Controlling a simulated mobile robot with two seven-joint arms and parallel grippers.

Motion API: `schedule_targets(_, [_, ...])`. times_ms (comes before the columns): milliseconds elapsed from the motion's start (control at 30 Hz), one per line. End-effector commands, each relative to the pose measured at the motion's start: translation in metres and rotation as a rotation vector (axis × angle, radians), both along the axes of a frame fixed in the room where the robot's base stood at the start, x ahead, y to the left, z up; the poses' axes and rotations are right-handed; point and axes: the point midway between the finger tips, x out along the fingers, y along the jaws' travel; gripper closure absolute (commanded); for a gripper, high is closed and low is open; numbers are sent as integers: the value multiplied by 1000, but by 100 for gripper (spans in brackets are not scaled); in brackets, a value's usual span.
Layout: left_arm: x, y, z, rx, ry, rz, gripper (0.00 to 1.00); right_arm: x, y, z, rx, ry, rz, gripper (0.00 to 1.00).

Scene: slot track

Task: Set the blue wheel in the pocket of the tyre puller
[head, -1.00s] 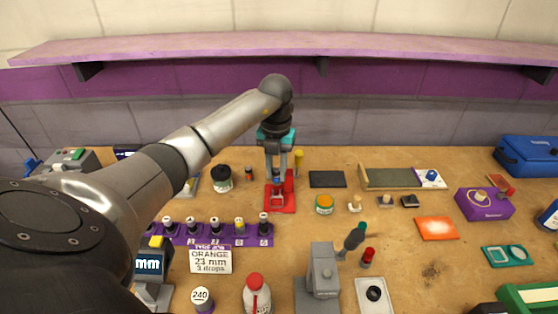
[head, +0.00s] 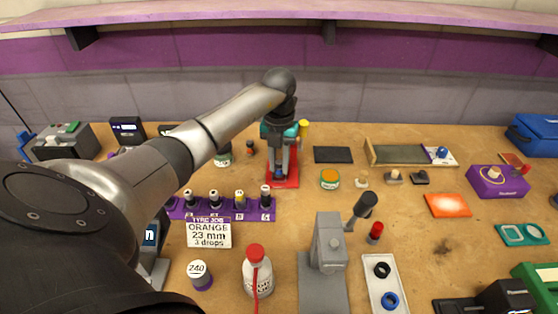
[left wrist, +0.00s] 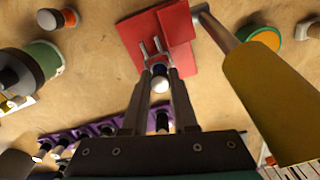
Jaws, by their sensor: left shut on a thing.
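The tyre puller is a red plate (head: 291,182) at the back middle of the bench, with a yellow-topped lever (head: 303,126). In the left wrist view its red base (left wrist: 185,62) carries a pale two-pronged fork, and the large yellow handle (left wrist: 268,100) fills the right. My left gripper (head: 281,172) points down over the plate. In the wrist view its fingers (left wrist: 160,78) are shut on the blue wheel (left wrist: 159,69), which shows dark blue with a round white end. The wheel is close to the fork; I cannot tell whether it touches the pocket. My right gripper is not in view.
A purple rack (head: 224,208) with several bottles stands front left of the puller. A grey press (head: 328,247) and a white tray (head: 373,291) with black and blue rings are in front. A jar (head: 330,179) and black mat (head: 332,155) lie right of the plate.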

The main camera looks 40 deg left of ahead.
Motion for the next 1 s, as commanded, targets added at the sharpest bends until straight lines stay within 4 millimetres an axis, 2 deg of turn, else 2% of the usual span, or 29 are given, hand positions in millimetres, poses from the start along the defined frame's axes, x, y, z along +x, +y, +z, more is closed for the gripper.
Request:
schedule_targets(133, [0, 0, -5, 0, -1, 1, 100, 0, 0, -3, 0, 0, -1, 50])
schedule_targets(967, [0, 1, -10, 1, -2, 1, 100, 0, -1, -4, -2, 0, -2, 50])
schedule_targets(1000, [0, 1, -10, 1, -2, 1, 71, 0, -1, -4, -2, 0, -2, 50])
